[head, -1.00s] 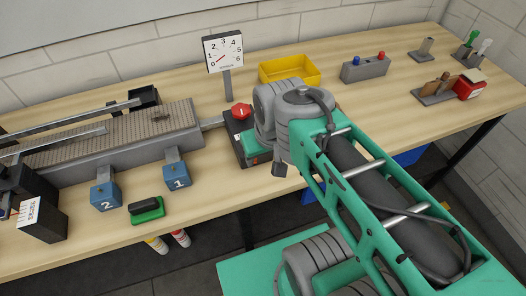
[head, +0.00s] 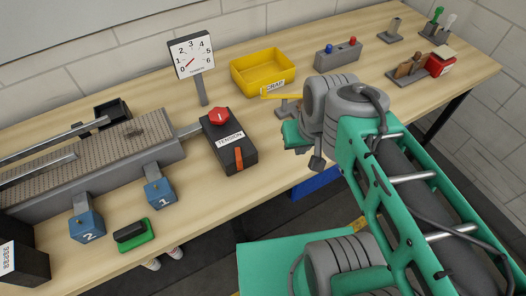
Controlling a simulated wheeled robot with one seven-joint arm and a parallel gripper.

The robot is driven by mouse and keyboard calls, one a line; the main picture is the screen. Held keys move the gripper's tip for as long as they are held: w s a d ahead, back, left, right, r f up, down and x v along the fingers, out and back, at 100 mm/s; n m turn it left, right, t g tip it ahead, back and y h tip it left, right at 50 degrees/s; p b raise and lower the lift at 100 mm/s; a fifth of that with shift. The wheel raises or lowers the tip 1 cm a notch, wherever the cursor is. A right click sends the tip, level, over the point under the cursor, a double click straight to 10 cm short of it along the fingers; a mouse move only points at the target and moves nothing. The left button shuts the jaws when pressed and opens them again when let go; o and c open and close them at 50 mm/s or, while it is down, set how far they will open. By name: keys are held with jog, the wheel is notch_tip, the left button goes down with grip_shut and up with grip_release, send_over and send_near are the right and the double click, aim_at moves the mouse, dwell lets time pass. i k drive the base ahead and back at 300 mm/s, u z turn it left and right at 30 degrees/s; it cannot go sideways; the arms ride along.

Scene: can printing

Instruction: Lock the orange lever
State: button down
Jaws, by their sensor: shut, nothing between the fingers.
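The orange lever (head: 239,158) is on the front end of a black box (head: 228,140) labelled TENSION. It lies along the box top, pointing towards the table's front edge. A red knob (head: 219,115) is at the back of the same box. My gripper (head: 316,162) is to the right of the box, apart from the lever. Only a small dark part of it shows below my wrist; my arm hides the rest. It is shut and empty.
Blue weights 1 (head: 160,193) and 2 (head: 87,226) hang at left. Bare table lies between box and gripper.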

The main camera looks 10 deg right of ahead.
aim_at(238, 150)
jog(key=k, duration=1)
jog(key=u, duration=1.25)
jog(key=i, duration=0.5)
